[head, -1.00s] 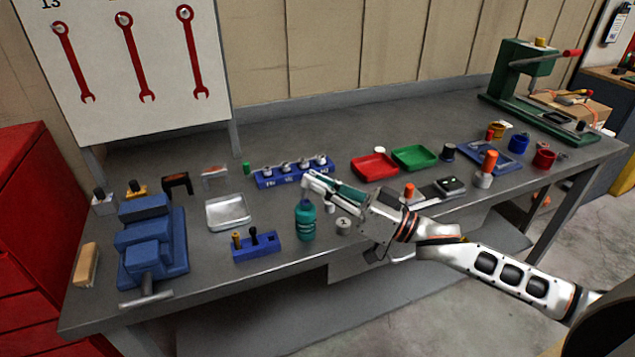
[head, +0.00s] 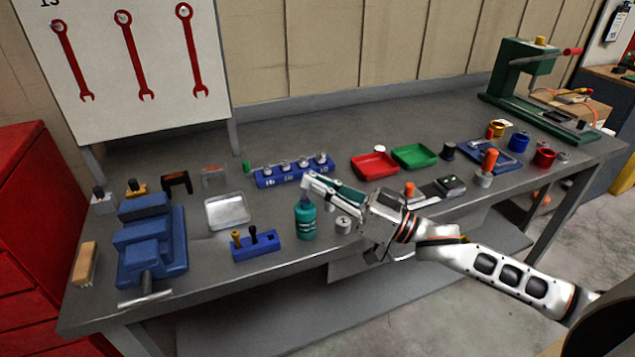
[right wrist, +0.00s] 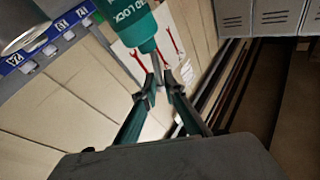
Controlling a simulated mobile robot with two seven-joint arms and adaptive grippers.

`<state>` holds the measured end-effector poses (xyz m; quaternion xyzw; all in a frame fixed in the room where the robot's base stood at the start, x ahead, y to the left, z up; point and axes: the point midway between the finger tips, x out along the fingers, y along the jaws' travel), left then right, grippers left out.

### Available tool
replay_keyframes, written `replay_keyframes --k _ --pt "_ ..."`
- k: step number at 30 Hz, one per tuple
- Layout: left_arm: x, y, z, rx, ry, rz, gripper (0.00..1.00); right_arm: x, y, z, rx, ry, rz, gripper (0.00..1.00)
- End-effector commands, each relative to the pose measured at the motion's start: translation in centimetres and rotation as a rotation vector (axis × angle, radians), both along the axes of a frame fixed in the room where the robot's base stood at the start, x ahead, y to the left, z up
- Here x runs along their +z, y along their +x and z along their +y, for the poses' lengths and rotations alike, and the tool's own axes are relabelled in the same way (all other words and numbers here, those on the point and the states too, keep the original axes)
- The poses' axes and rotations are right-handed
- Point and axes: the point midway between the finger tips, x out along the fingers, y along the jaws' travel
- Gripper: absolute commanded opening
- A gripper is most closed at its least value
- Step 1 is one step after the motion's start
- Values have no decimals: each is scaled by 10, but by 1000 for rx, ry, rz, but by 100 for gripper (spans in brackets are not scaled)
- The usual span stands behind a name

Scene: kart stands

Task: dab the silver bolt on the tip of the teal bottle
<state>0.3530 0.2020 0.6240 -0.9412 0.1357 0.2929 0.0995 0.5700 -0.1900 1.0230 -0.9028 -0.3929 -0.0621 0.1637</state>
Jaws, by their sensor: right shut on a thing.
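The teal bottle (head: 305,222) stands upright near the front edge of the bench, and its label faces the wrist camera. My right gripper (head: 308,184) reaches in from the right, with its fingertips right above the bottle's tip. In the right wrist view the bottle (right wrist: 130,18) is close, upside down in the picture. There the gripper (right wrist: 159,82) is shut on the small silver bolt (right wrist: 157,62), which lies between the fingertips and the bottle's tip. I cannot tell for sure whether bolt and tip touch. My left gripper is not in view.
A blue block with two upright pieces (head: 255,245) stands left of the bottle, and a small silver cylinder (head: 343,225) stands right of it. Behind is a blue numbered rack (head: 265,181). A blue vise (head: 150,255) and silver tray (head: 240,222) are further left.

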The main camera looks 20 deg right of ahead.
Motion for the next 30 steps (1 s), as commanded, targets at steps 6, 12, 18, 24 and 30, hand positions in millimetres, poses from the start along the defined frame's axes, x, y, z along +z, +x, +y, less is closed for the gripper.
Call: replay_keyframes --k 6,12,18,24,30 --pt "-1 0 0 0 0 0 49 -3 0 0 0 0 0 0" --pt "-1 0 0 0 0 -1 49 -5 0 0 0 0 0 0" --pt "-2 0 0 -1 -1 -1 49 -6 0 0 -1 -1 1 0" --pt "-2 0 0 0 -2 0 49 -6 0 0 0 -1 2 0" --pt "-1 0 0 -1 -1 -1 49 -6 0 0 0 -1 2 0"
